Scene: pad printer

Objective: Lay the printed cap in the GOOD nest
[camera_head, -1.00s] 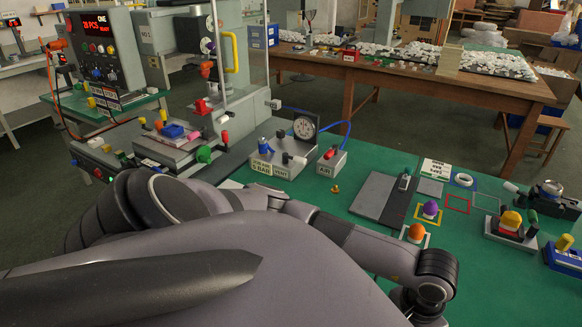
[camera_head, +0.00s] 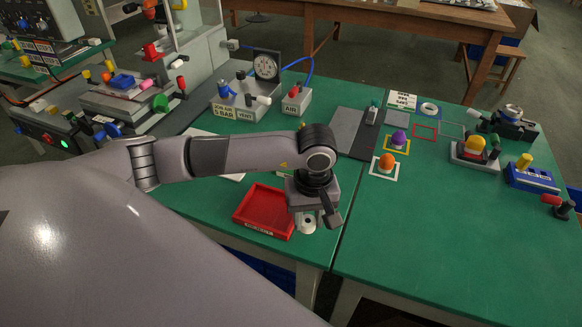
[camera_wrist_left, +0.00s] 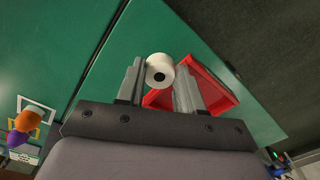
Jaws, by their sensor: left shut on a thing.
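My left gripper (camera_head: 312,215) hangs over the green table near its front edge, beside the red tray. It is shut on a white round cap (camera_head: 307,224) with a dark spot in its middle. The cap (camera_wrist_left: 160,62) also shows between the fingers (camera_wrist_left: 158,76) in the left wrist view. Whether the dark spot is print or a hole I cannot tell. Small coloured outline squares lie on the right part of the table, among them a red one (camera_head: 425,131). A white ring (camera_head: 428,109) sits in the blue one. Which is the GOOD nest I cannot read. My right gripper is out of view.
The red tray (camera_head: 263,229) lies just left of my gripper. An orange knob (camera_head: 387,162) and a purple knob (camera_head: 399,138) stand in outlined squares. A grey plate (camera_head: 347,125), a gauge unit (camera_head: 267,66) and small fixtures stand farther back. The front right is clear.

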